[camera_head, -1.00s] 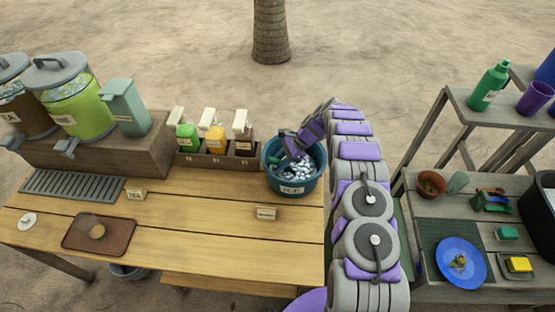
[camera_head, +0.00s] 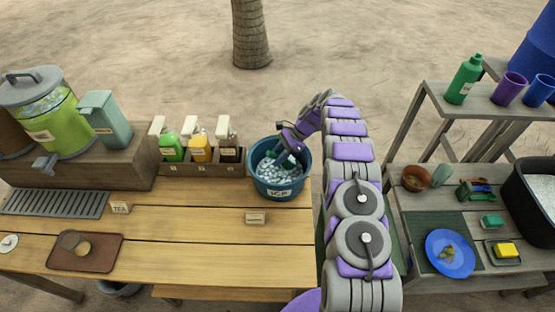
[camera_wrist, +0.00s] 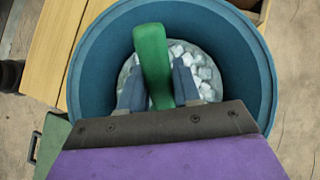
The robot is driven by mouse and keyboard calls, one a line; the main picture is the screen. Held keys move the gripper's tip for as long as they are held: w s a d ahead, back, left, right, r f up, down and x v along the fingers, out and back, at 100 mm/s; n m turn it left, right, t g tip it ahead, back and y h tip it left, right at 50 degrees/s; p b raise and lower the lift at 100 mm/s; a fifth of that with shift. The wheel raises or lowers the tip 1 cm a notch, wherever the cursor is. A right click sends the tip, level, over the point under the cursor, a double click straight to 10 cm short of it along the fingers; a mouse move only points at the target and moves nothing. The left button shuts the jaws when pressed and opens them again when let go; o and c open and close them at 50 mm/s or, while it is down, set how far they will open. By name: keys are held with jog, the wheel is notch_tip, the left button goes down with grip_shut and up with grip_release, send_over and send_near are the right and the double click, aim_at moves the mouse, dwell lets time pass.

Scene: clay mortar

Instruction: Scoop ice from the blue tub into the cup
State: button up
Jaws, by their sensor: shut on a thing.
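The blue tub (camera_head: 300,185), labelled ICE, stands at the right end of the wooden table with white ice cubes (camera_head: 278,172) inside. In the wrist view the tub's rim (camera_wrist: 88,60) surrounds my gripper (camera_wrist: 160,92). My gripper is shut on a green handle (camera_wrist: 150,45), apparently the ice scoop's, and points down into the tub over the ice. The scoop's lower end is hidden. A see-through cup-like thing (camera_head: 69,240) stands on a brown tray at the table's left; I cannot tell whether it is the task's cup.
The brown tray (camera_head: 60,261) also holds a tan disc (camera_head: 83,248). Bottles (camera_head: 200,148) in a wooden rack stand left of the tub, with drink dispensers (camera_head: 50,120) beyond. Purple (camera_head: 510,88) and blue (camera_head: 539,90) cups stand on the right shelf. The table's middle is mostly clear.

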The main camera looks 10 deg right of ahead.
aim_at(270, 152)
jog(key=r, duration=0.1)
jog(key=r+p, duration=0.1)
jog(key=r, duration=0.1)
jog(key=shift+a, duration=0.35)
jog(key=shift+d+r+p, duration=0.15)
jog(key=shift+r+p, duration=0.3)
jog(key=shift+r, duration=0.6)
jog(key=shift+d+r+p, duration=0.1)
jog(key=shift+r+p, duration=0.35)
jog(key=shift+r, duration=0.6)
jog(key=a+r+h+p, duration=0.1)
jog(key=h+p, duration=0.1)
jog(key=a+r+h+p, duration=0.1)
jog(key=h+p, duration=0.1)
jog(key=shift+s+a+r+t+p, duration=0.25)
jog(key=shift+s+a+t+p, duration=0.1)
jog(key=shift+t, duration=0.05)
jog(key=shift+a+r+h+p, duration=0.35)
jog(key=shift+r+h+p, duration=0.2)
jog(key=shift+p, duration=0.25)
jog(key=shift+s+a+r+t+h+p, duration=0.15)
jog(key=shift+a+t+h+p, duration=0.1)
jog(key=shift+h, duration=0.3)
jog(key=shift+a+r+t+h+p, duration=0.15)
jog(key=shift+a+h+p, duration=0.1)
jog(key=shift+h, duration=0.25)
